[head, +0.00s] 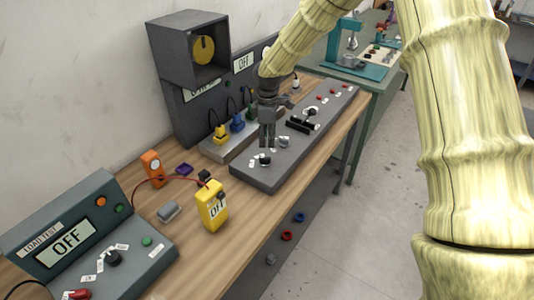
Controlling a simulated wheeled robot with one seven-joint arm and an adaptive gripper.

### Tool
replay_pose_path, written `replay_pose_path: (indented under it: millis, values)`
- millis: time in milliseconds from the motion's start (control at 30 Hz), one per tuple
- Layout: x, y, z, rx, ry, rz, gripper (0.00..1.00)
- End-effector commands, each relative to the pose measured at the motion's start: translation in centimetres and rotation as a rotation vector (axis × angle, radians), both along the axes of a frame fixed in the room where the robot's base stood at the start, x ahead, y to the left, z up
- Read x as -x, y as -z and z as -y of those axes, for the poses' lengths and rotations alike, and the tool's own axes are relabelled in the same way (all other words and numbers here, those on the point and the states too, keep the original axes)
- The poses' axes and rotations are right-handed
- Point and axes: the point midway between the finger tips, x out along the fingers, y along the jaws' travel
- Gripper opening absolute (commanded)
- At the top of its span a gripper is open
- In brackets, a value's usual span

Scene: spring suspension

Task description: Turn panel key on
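A long grey control panel (258,183) lies on the wooden bench, with knobs, red buttons and small white labels on its top. A dark knob (265,160) with labels beside it sits near the panel's front end. Another small knob (284,142) is a little behind and to its right. I cannot tell which of these is the panel key. My gripper (267,146) points down over the front part of the panel, just above the front knob in the picture. Its fingers look close together, but their gap and any contact are too small to make out.
A load-test box (67,240) reading OFF stands at front left. A yellow meter (211,206) reading OFF stands near the bench's front edge. Yellow (220,133) and blue (237,123) plugs sit left of the panel. A black handle (300,125) is behind the gripper.

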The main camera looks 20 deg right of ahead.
Motion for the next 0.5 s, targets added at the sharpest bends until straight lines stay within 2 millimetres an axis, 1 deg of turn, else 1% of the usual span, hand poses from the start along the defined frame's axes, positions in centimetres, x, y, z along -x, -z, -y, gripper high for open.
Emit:
replay_pose_path:
  millis: [200, 500]
  values:
    - [-0.4, 3.3, -0.1, 0.001, -0.001, -0.007, 0.36]
    - [-0.4, 6.9, 0.2, -0.001, 0.003, -0.005, 0.36]
